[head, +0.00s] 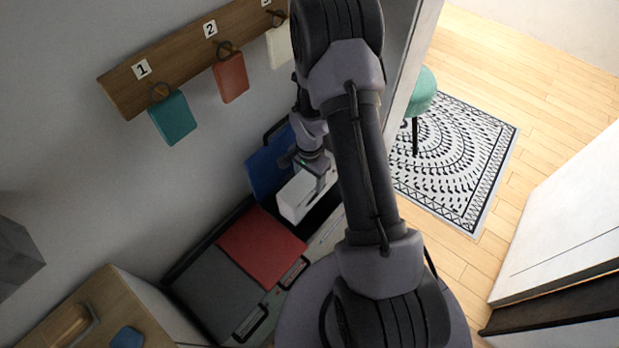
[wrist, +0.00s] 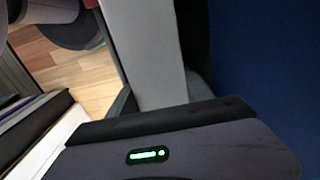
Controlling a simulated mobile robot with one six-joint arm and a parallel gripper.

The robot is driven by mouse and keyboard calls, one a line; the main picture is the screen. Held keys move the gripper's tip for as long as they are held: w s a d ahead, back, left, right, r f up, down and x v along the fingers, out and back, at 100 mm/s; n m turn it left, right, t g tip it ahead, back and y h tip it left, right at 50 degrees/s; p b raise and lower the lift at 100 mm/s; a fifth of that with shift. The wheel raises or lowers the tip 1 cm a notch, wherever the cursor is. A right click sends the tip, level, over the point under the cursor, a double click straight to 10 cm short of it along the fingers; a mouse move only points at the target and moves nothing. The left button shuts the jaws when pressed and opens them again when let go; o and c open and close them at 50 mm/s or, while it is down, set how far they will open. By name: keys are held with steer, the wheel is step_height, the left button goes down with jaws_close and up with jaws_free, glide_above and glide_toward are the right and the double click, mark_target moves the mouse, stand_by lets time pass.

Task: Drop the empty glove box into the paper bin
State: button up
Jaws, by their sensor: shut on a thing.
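A white box, the glove box (head: 296,197), is in my gripper (head: 318,170) in the head view. It hangs over the dark opening of a bin whose blue lid (head: 266,165) stands raised against the wall. In the wrist view the box (wrist: 148,55) shows as a pale grey slab between the fingers of my gripper (wrist: 162,100). The blue lid (wrist: 270,60) fills the right side there. I cannot tell how far the box is below the bin's rim. No label on the bin is readable.
A red lid (head: 260,247) and a grey lid (head: 217,292) lie closed beside the open bin. Hooks on a wooden rail (head: 180,58) carry coloured tags above. A wooden-topped cabinet (head: 105,310) stands at lower left. A patterned rug (head: 455,160) and a green stool (head: 421,92) are at right.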

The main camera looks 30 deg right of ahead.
stand_by(0.4)
steer(key=o, duration=1.5)
steer(key=shift+c, duration=0.2)
step_height(320, 180, up, 18)
steer(key=p, duration=0.6)
steer(key=shift+f, duration=0.25)
